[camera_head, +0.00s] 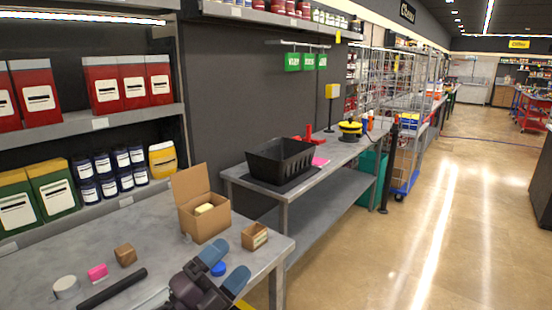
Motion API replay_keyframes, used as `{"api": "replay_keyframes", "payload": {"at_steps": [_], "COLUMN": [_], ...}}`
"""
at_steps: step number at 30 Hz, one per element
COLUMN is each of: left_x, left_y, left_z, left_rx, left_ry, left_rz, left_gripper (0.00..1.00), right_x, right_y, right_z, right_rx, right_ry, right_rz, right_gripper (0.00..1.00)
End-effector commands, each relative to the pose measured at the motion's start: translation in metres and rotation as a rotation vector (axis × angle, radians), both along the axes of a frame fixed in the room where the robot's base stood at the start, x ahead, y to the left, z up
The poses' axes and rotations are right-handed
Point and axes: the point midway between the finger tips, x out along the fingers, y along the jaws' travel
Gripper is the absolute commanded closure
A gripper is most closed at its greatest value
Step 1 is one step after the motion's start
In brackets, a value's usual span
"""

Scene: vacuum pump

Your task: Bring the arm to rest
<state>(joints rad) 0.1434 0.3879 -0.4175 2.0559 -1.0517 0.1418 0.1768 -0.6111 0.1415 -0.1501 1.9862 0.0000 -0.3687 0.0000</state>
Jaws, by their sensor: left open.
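My left gripper (226,267) is at the bottom middle of the head view, over the front right of the near grey table (160,240). Its two blue-tipped fingers are spread apart, and nothing shows held between them. A small blue round thing (218,269) shows between the fingers; it seems to lie on the table beyond them. The rest of the arm is mostly cut off by the lower edge of the frame. My right gripper is not in view.
An open cardboard box (204,222) and a small carton (254,237) stand near the gripper. A black bar (112,288), pink block (97,271), white cylinder (66,286) and brown block (125,254) lie left. A black crate (281,160) sits on the farther bench. Floor at right is clear.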

Motion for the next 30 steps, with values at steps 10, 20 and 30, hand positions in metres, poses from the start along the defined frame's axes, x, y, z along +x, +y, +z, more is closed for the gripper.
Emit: {"api": "replay_keyframes", "payload": {"at_steps": [10,20,30], "left_x": [-0.015,-0.099,-0.194], "left_y": [0.115,0.187,0.199], "left_z": [-0.057,-0.157,-0.211], "left_rx": [-0.448,-0.701,-0.77], "left_ry": [0.486,1.079,1.541], "left_rz": [0.498,0.906,1.109], "left_gripper": [0.27,0.27,0.27], "right_x": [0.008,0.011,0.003], "right_y": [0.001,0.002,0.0], "right_z": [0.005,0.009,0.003], "right_rx": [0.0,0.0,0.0], "right_ry": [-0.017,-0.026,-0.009], "right_rz": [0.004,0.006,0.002], "right_gripper": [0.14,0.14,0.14]}}
